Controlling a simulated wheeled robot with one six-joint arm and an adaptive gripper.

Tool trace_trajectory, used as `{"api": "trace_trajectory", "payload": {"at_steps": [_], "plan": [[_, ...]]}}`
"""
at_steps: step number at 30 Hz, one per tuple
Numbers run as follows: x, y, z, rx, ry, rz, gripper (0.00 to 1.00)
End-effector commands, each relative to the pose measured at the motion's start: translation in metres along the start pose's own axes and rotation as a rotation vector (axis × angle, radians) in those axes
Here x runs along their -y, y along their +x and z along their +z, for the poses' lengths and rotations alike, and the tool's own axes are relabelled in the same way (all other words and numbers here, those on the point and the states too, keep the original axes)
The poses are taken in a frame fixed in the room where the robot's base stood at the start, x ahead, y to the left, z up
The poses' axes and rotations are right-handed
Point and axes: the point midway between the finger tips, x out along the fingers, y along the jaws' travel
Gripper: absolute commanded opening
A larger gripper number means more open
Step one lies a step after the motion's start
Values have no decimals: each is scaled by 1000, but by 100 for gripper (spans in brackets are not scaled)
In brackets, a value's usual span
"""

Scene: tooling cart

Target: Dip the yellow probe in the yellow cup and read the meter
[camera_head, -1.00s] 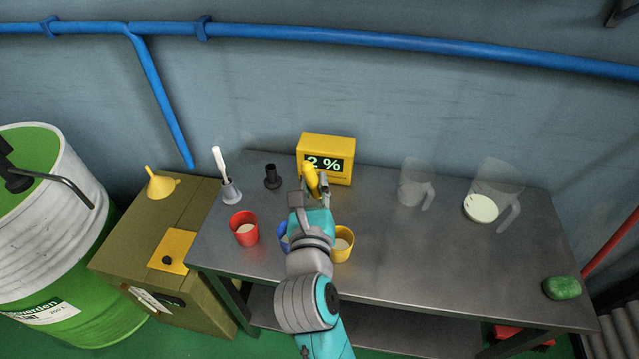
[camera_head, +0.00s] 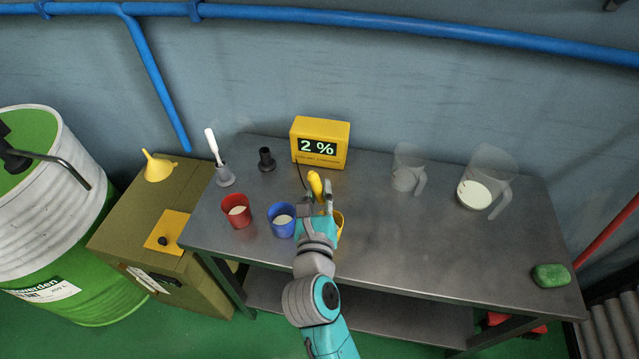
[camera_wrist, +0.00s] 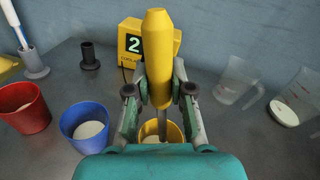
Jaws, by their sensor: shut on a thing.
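The yellow probe (camera_wrist: 159,62) is held upright between the fingers of my gripper (camera_wrist: 158,92), with its thin metal rod pointing down. It also shows in the head view (camera_head: 314,184). The yellow cup (camera_wrist: 149,137) is below the rod in the wrist view, with pale liquid in it. The rod lines up with the cup's mouth; I cannot tell whether its tip is in the liquid. In the head view my gripper mostly hides the yellow cup (camera_head: 340,222). The yellow meter (camera_head: 321,130) stands at the back of the table and reads "2 %".
The blue cup (camera_head: 282,221) is just left of my gripper, and the red cup (camera_head: 236,212) further left, both with pale contents. A black holder (camera_head: 266,160) stands behind them. Two clear jugs (camera_head: 407,170) (camera_head: 487,180) and a green sponge (camera_head: 550,276) are right. The table's right middle is clear.

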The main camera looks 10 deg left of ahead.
Motion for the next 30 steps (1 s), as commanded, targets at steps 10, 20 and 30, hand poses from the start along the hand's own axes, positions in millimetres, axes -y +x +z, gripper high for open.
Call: {"api": "trace_trajectory", "payload": {"at_steps": [10,20,30], "plan": [[-7,1,-30,-1,-1,1,0],[-12,2,-48,-1,-1,0,0],[-13,2,-51,0,0,0,0]]}}
